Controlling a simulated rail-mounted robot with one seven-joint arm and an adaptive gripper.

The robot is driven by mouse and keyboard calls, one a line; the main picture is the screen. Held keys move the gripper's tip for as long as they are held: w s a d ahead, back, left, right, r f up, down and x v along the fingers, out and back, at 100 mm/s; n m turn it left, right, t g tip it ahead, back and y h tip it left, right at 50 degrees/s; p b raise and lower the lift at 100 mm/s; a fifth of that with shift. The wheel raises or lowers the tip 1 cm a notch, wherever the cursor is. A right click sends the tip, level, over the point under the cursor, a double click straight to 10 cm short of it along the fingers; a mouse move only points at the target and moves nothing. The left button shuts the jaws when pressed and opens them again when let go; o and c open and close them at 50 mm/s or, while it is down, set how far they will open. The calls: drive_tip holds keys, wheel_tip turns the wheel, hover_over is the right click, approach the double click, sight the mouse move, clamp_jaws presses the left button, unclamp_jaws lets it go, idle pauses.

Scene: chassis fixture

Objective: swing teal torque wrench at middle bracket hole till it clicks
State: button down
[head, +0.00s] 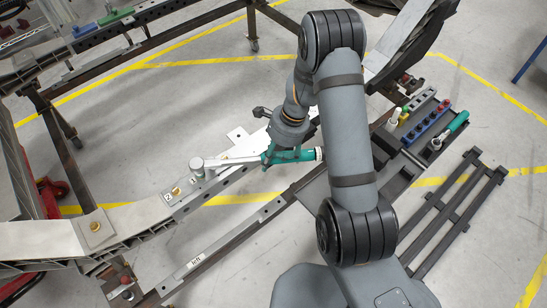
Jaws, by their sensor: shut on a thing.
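My gripper (270,153) is shut on the teal handle of the torque wrench (295,155). The wrench lies about level, its silver shaft running left to a round head (197,164). The head sits over the bracket (182,190) on the grey chassis rail and hides whatever is under it. A brass-coloured bolt (176,190) shows in the bracket to the left of the head. I cannot tell how well the head is seated on its fastener.
A tool tray at right holds a blue socket rack (427,125), small bottles (400,116) and a second teal-handled ratchet (454,125). A lower rail labelled "left" (196,261) runs in front. A dark slatted frame (455,213) lies on the floor at right.

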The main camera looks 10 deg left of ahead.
drive_tip(key=shift+s+m+b, duration=0.2)
drive_tip(key=shift+m+b, duration=0.1)
drive_tip(key=shift+b, duration=0.05)
idle(0.4)
drive_tip(key=shift+s+d+m+b, duration=0.2)
drive_tip(key=shift+s+m+b, duration=0.1)
drive_tip(key=shift+s+b, duration=0.3)
drive_tip(key=shift+s, duration=0.3)
drive_tip(key=shift+r+p, duration=0.85)
drive_tip(key=shift+r, duration=0.3)
idle(0.5)
drive_tip(key=shift+r+p, duration=2.2)
drive_tip(key=shift+r, duration=0.2)
